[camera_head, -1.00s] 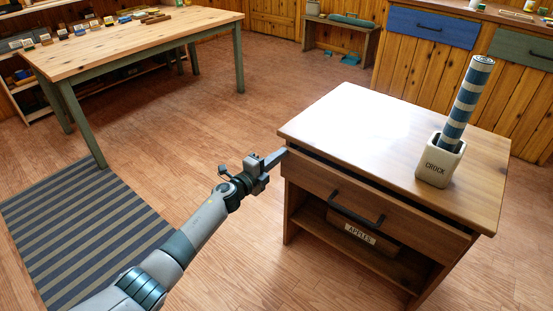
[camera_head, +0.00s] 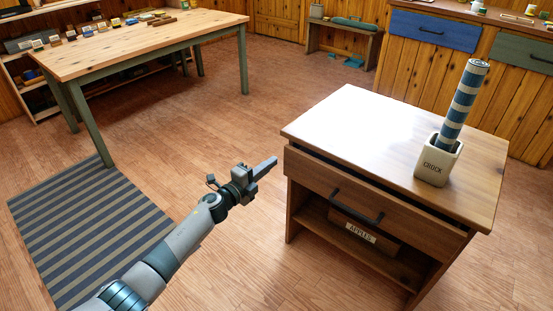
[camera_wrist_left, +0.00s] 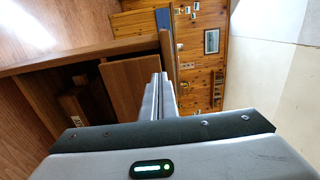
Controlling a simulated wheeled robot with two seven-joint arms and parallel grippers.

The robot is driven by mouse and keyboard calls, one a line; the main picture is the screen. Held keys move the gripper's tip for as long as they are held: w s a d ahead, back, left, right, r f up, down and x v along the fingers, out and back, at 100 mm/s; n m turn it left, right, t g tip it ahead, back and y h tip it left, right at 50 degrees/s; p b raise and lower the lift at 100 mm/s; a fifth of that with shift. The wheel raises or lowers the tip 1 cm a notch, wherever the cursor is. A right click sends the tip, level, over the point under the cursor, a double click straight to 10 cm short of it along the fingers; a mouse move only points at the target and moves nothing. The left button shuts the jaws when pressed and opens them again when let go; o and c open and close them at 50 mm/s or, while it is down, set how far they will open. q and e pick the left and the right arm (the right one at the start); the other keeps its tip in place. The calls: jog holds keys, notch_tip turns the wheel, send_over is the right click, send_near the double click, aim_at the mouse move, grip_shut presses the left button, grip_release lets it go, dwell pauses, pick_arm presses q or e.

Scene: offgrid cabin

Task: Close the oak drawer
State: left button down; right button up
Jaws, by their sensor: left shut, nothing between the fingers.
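The oak drawer (camera_head: 320,180) is in the wooden cabinet in the head view, with a dark bar handle (camera_head: 357,207) on its front. A dark gap shows between the drawer front's upper edge and the cabinet top (camera_head: 340,115); the drawer looks slightly open. My left gripper (camera_head: 273,162) is shut and empty, just left of the drawer front's left end, with a small gap between them in the picture. In the left wrist view its closed fingers (camera_wrist_left: 159,92) point past brown wooden panels. My right gripper is not in view.
A white crock (camera_head: 436,165) holding a striped roll (camera_head: 462,105) stands on the cabinet. A crate labelled APPLES (camera_head: 360,232) sits on the shelf below the drawer. A long table (camera_head: 140,50) stands back left, above a striped rug (camera_head: 90,235). The floor between is clear.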

pick_arm(q)
jog(key=v, duration=0.7)
jog(key=shift+p, duration=0.35)
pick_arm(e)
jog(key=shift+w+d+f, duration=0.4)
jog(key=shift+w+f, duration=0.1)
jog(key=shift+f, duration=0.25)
pick_arm(q)
jog(key=shift+a+f, duration=0.1)
jog(key=shift+f, duration=0.05)
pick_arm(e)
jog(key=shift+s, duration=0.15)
